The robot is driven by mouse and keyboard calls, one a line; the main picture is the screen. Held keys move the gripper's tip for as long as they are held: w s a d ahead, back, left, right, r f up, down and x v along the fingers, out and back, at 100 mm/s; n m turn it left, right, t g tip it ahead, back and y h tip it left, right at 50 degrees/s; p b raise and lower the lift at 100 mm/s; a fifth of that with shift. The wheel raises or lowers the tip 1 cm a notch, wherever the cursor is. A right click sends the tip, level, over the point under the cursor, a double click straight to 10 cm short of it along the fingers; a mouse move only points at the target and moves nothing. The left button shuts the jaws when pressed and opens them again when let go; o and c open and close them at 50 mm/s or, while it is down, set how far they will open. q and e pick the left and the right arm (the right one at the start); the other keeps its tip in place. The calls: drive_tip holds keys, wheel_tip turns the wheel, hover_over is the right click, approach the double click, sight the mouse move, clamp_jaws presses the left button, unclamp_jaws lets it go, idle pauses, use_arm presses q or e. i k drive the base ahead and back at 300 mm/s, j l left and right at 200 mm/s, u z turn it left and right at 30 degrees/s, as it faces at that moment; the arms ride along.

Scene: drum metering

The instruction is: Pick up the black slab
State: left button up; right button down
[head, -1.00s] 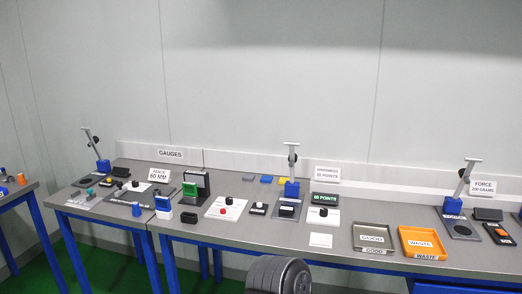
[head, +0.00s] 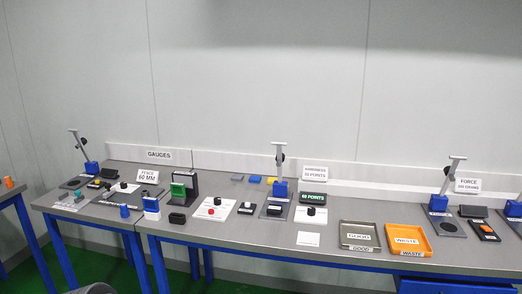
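Several black block-like things lie on the grey bench, and I cannot tell for sure which is the black slab. A plain black block (head: 177,218) lies near the front edge, right of the blue-and-white gauge. Another dark block (head: 473,211) lies at the right, beside the force stand. A small black piece (head: 274,210) sits at the foot of the middle stand. Neither gripper shows; only a dark rounded part, probably of my arm, shows at the bottom left edge.
A grey GOOD tray (head: 344,240) and an orange WASTE tray (head: 429,244) stand at the front right. Stands with blue bases, such as the middle stand (head: 280,188), rise from the bench. Grey, blue and yellow slabs (head: 254,179) lie behind. Bare bench shows around the white square (head: 308,239).

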sight(272, 208)
drive_tip(key=i+j, duration=0.35)
drive_tip(key=i, duration=0.2)
drive_tip(key=i+j, duration=0.35)
drive_tip(key=i, duration=0.25)
drive_tip(key=z, duration=1.1)
